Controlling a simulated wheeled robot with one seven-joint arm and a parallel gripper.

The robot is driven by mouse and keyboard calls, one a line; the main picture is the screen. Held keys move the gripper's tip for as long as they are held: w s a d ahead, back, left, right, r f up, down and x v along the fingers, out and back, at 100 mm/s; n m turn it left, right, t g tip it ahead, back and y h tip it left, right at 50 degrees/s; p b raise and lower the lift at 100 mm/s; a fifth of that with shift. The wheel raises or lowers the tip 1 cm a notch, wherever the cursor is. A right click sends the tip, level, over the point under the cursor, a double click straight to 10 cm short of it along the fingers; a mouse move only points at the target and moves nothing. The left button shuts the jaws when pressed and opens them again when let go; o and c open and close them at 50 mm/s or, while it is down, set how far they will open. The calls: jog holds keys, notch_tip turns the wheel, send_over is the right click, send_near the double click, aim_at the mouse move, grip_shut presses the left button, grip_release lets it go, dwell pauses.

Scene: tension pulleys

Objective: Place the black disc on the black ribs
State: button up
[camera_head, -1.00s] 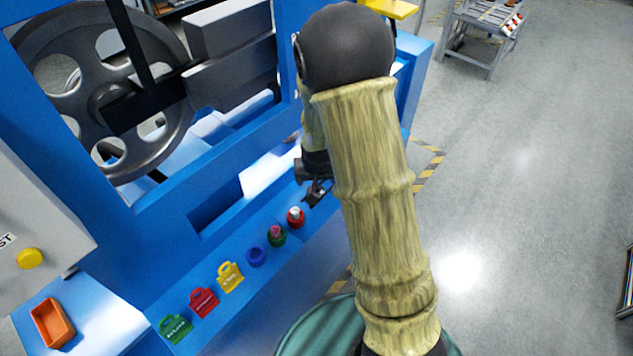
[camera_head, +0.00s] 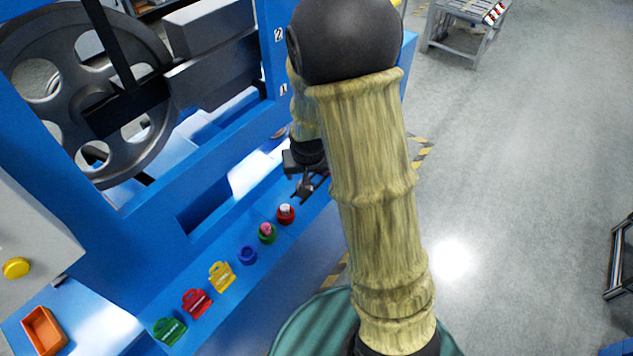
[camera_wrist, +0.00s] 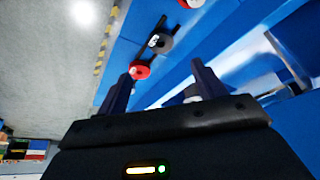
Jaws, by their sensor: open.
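My gripper (camera_head: 310,190) is open over the blue ledge, just beyond the row of coloured pieces. Its two dark fingers stand apart in the wrist view (camera_wrist: 163,90), with nothing seen held between them. A red disc (camera_wrist: 140,70) is nearer the left finger, and another red piece (camera_wrist: 192,3) is at the top edge. I cannot make out the black ribs for certain in either view.
A large spoked wheel (camera_head: 145,50) stands behind. Grey floor (camera_head: 520,180) is open at right.

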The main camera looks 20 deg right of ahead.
jog(key=s+r+n+g, duration=0.1)
jog(key=s+r, duration=0.2)
jog(key=s, duration=0.4)
jog(key=s+r, duration=0.4)
jog(key=s, duration=0.4)
jog(key=shift+s+d+n+g+y, duration=0.3)
jog(key=shift+d+n+g, duration=0.1)
jog(key=shift+r, duration=0.1)
